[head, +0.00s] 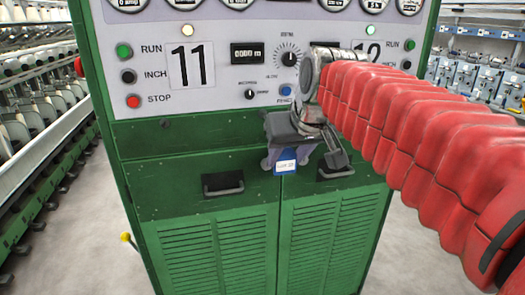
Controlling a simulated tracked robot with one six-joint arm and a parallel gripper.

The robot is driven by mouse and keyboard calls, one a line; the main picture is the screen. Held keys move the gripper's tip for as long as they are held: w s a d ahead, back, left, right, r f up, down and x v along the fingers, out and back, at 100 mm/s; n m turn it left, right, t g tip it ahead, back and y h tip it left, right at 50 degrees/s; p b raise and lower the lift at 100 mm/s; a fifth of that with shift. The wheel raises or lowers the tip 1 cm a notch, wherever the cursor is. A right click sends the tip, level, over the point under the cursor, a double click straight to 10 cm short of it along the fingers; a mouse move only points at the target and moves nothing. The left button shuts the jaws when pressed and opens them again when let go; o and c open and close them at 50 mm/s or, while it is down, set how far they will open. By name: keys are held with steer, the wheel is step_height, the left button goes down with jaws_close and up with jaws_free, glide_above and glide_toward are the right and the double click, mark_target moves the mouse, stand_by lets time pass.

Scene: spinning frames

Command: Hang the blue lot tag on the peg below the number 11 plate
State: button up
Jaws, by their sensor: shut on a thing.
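The number 11 plate (190,66) is a white plate on the left of the green machine's control panel. A small dark peg (165,122) appears to stick out below it, near the top of the green front. My gripper (285,158) is in front of the machine's green front, right of and lower than the plate. It is shut on the blue lot tag (285,167), which hangs between the fingertips with a white label showing. The tag is apart from the peg. The tag's upper part is hidden by the gripper.
The number 12 plate (367,52) is partly hidden behind my red-sleeved arm. Two dark handles (223,183) stick out of the green doors. Spinning frames with bobbins (38,115) line the left. A yellow-knobbed lever (126,237) sticks out at lower left.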

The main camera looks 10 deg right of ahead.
steer(key=shift+r, duration=0.8)
stand_by(0.4)
steer(key=s, duration=0.7)
steer(key=shift+s+d, duration=0.2)
steer(key=shift+s, duration=0.05)
stand_by(0.7)
stand_by(0.8)
steer(key=w+f, duration=0.5)
steer(key=f, duration=0.7)
steer(key=w+f, duration=0.5)
steer(key=f, duration=0.7)
steer(key=w+a+f, duration=0.1)
steer(key=w+f, duration=0.4)
steer(key=f, duration=0.8)
steer(key=shift+m, duration=0.3)
